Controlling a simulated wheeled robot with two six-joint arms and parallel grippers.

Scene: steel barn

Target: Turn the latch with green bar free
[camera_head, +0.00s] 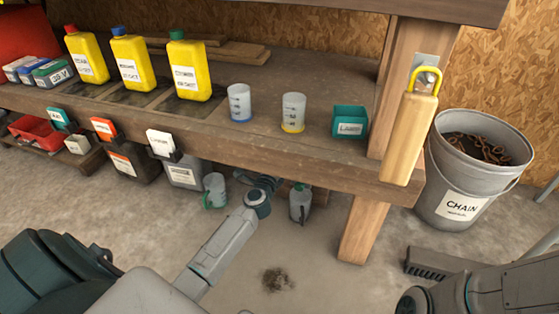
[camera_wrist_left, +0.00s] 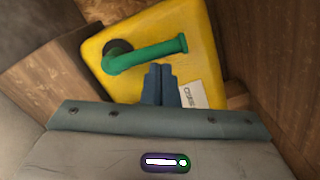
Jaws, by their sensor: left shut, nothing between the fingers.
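In the left wrist view a green bar (camera_wrist_left: 150,53) runs roughly sideways across a yellow panel (camera_wrist_left: 205,75). Its left end bends in at a dark round pivot (camera_wrist_left: 118,48), and its right end has a flared cap. My left gripper (camera_wrist_left: 161,68) is shut and empty, its dark fingertips just below the middle of the bar. I cannot tell whether they touch it. A white label (camera_wrist_left: 191,95) sits right of the fingers, partly hidden. In the head view my left gripper (camera_head: 265,182) is partly hidden under the bench edge, and the latch does not show. My right gripper is out of view.
The wooden bench (camera_head: 230,140) overhangs my left gripper. Yellow bottles (camera_head: 190,72), cups and a teal box (camera_head: 349,122) stand on it. A jug (camera_head: 300,204) hangs or stands below. A chain bucket (camera_head: 465,185) is at right.

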